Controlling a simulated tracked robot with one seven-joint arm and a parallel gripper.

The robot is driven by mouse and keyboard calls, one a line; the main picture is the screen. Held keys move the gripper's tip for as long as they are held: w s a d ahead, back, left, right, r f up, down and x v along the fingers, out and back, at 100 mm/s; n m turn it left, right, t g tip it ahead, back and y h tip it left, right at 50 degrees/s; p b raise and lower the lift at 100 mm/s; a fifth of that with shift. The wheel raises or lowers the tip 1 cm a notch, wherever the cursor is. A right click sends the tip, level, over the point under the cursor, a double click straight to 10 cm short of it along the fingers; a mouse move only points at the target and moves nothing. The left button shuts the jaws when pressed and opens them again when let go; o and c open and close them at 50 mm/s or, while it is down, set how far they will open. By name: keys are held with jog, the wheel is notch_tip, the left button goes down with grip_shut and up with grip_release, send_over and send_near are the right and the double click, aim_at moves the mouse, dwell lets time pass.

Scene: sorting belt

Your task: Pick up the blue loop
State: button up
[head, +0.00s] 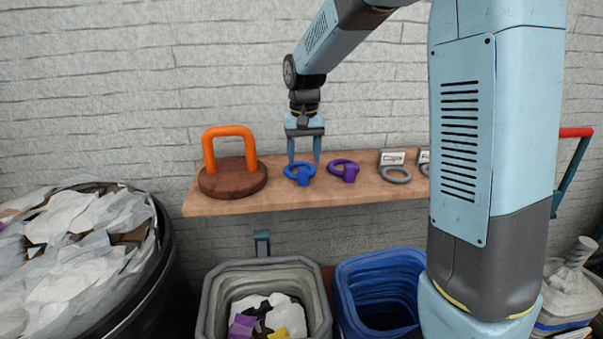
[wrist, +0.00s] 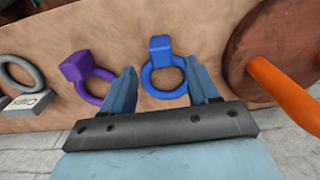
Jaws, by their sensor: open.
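The blue loop (head: 300,174) is a ring with a small block on it, lying on the wooden shelf (head: 240,207). It also shows in the wrist view (wrist: 147,78), near the fingertips. My gripper (head: 304,159) is open and points down just above and behind the loop in the head view. In the wrist view my gripper's two fingers (wrist: 164,82) stand on either side of the near part of the ring, with the block beyond them. I cannot tell whether the fingers touch the loop. Nothing is held.
A purple loop (head: 344,170) lies close to the right of the blue one. Grey rings with labels (head: 396,174) lie further right. A round wooden block with an orange handle (head: 231,133) stands left. Below are a grey bin (head: 213,300) and a blue bin (head: 349,290).

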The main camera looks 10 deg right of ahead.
aim_at(303, 167)
jog(key=shift+a+f, duration=0.15)
jog(key=shift+f, duration=2.6)
jog(key=c, duration=1)
jog(key=shift+r, duration=0.1)
